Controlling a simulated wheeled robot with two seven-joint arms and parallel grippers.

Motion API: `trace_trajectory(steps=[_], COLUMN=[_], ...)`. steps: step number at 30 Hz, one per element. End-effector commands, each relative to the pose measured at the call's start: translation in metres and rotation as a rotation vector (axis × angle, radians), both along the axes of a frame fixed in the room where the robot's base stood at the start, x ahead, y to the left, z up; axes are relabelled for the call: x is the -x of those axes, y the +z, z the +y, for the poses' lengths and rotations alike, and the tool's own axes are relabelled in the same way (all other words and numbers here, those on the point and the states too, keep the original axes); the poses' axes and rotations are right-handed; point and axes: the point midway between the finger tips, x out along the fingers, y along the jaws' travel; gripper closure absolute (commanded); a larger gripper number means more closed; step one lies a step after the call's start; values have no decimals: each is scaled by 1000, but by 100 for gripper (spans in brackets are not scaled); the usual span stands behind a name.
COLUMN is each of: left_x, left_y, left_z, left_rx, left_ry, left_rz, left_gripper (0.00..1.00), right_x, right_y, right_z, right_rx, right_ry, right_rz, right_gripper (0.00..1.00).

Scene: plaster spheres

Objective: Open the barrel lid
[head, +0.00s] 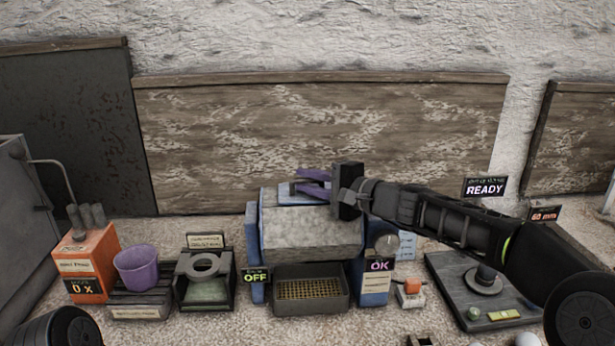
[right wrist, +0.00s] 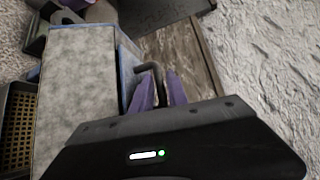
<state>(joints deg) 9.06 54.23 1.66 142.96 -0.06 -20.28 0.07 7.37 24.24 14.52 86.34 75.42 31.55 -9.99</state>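The barrel (head: 310,228) is a mottled grey drum between blue side stands, in the middle of the head view. It also shows at the left of the right wrist view (right wrist: 75,95). My right gripper (head: 312,182) is over the barrel's top, its purple fingers pointing left. In the right wrist view its fingers (right wrist: 160,90) stand apart. A dark bent handle (right wrist: 150,68) shows between and just beyond them; I cannot tell whether they touch it. The lid's outline is partly hidden by the gripper. My left gripper is not in view.
An orange box (head: 88,262), a purple cup (head: 137,268) and a ring stand (head: 205,268) are at left. A dark plate (head: 450,275) lies at right.

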Motion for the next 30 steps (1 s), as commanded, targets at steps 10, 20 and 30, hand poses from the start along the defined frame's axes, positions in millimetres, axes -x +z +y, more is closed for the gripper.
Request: trace_trajectory(steps=[10,20,30], left_x=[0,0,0], left_y=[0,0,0], left_z=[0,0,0], left_rx=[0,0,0], left_ry=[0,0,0], left_rz=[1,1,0], left_gripper=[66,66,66], right_x=[-1,-1,-1], right_y=[-1,-1,-1], right_z=[1,1,1], right_rx=[0,0,-1], right_ry=[0,0,0], right_rz=[0,0,1], right_gripper=[87,100,100])
